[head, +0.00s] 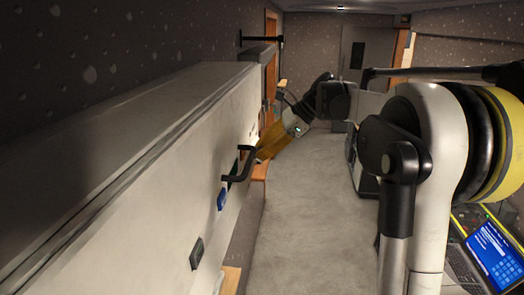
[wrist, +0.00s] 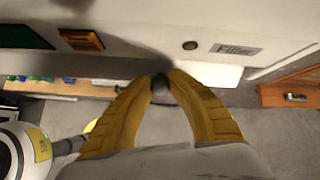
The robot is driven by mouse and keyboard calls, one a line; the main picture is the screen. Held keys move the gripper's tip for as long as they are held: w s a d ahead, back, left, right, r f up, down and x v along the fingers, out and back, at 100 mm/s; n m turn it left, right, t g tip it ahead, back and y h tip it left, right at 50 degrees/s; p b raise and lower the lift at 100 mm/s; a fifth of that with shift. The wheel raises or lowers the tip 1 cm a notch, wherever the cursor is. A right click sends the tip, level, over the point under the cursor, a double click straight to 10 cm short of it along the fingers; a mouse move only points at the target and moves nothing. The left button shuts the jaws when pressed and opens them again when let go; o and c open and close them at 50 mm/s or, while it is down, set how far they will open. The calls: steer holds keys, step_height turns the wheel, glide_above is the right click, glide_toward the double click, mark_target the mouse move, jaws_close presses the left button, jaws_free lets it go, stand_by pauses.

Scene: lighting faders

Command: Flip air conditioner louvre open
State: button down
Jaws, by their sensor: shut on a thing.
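The air conditioner (head: 150,150) is a long pale unit along the left wall in the head view. A black bar handle (head: 238,166) sticks out from its front. My gripper (head: 259,153), with yellow fingers, is at the handle's far end. In the wrist view the fingertips (wrist: 161,82) meet on a dark rounded piece (wrist: 160,87), which looks like the handle, and are shut on it. The pale lower edge of the unit (wrist: 205,74) shows behind the fingers. I cannot tell the louvre's exact outline or angle.
A "Filter" label (wrist: 236,49), a round brown button (wrist: 190,45) and an amber panel (wrist: 82,40) are on the unit's face. A wooden shelf (wrist: 60,87) lies below. Grey floor (head: 300,220) is open to the right. A laptop (head: 490,250) is at lower right.

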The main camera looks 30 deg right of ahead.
steer(key=shift+w+a+r+g+h+p, duration=0.2)
steer(key=shift+r+g+h+p, duration=0.3)
steer(key=shift+r+h, duration=0.25)
steer(key=shift+g+h, duration=0.3)
steer(key=shift+h, duration=0.25)
steer(key=c, duration=1.3)
jaws_free()
steer(key=shift+o, duration=0.2)
steer(key=v, duration=1.2)
steer(key=shift+s+f, duration=0.1)
